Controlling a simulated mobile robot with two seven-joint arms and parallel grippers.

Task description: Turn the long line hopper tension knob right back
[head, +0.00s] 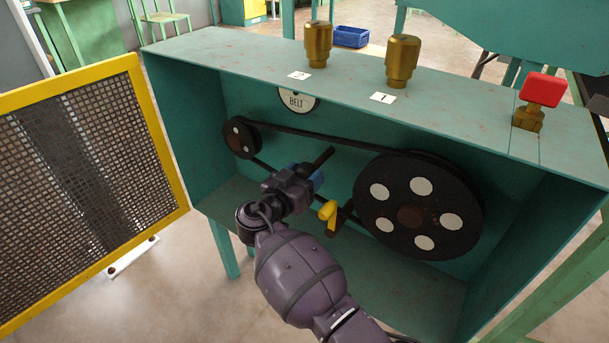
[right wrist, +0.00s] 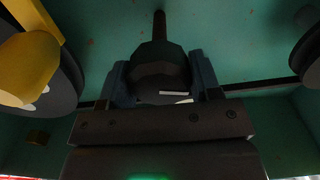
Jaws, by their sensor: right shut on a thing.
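The tension knob (right wrist: 160,65) is a dark, faceted knob on a dark rod (right wrist: 160,25) in the right wrist view. My right gripper (right wrist: 165,85) is shut around it, one blue finger on each side. In the head view my right gripper (head: 312,182) is inside the teal belt housing, between the two pulleys, and the dark rod (head: 322,158) sticks out beyond it. The gripper hides most of the knob there. A white mark shows on the knob's near side in the wrist view. My left gripper is not in view.
A small pulley (head: 241,138) and a large pulley (head: 418,205) carry a belt close by. A yellow lever (head: 328,212) sits just right of my gripper. Brass knobs (head: 318,44) and a red knob (head: 543,89) stand on top. A yellow-framed mesh guard (head: 85,165) hangs open at left.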

